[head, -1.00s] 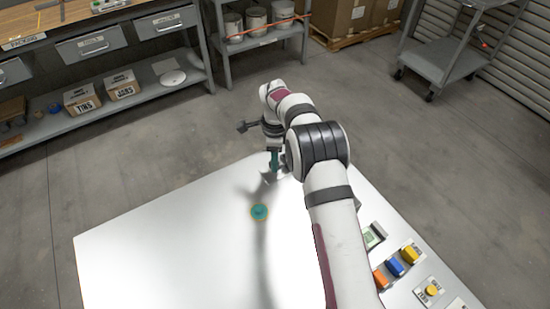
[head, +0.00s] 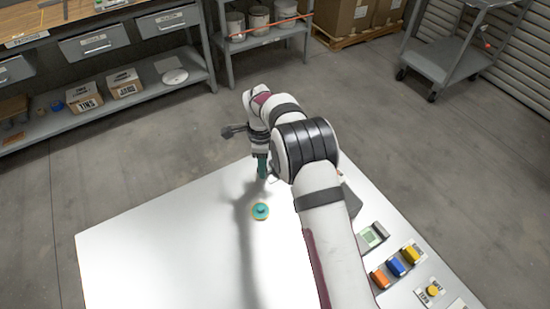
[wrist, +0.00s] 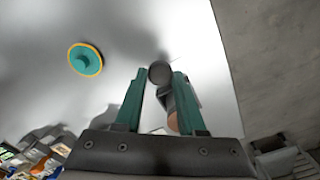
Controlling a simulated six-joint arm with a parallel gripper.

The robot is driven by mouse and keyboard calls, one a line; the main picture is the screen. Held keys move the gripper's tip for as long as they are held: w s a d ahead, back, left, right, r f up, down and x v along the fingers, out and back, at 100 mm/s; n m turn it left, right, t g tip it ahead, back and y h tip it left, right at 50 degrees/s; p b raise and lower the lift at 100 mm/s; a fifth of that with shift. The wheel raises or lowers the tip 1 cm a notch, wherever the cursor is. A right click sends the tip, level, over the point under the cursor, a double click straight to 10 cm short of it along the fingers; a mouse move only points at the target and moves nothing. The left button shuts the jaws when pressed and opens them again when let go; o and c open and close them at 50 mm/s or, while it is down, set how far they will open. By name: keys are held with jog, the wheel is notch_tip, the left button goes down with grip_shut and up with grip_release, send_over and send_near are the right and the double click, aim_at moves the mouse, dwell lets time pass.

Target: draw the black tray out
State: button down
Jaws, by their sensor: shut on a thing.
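My gripper (head: 262,176) is low over the far part of the white table (head: 150,250). In the wrist view my gripper's teal fingers (wrist: 157,82) are closed on a dark grey round knob (wrist: 159,73) at their tips. A grey piece (wrist: 186,105) with a copper-brown round part (wrist: 173,123) shows behind the right finger. I cannot tell whether these belong to the black tray; no tray shows clearly, and my arm hides part of the table. A dark grey block (head: 351,199) shows partly from behind my arm.
A teal disc with a yellow rim (head: 260,211) lies on the table just nearer than my gripper, and also shows in the wrist view (wrist: 85,59). A small screen box (head: 373,235) and orange, blue and yellow pieces (head: 396,266) stand at the right edge. The table's left is clear.

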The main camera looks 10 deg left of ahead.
jog(key=shift+s+a, duration=1.1)
jog(key=shift+s, duration=0.05)
jog(key=c, duration=0.5)
grip_release()
jog(key=shift+w, duration=0.1)
notch_tip(320, 180, up, 16)
jog(key=shift+f, duration=0.1)
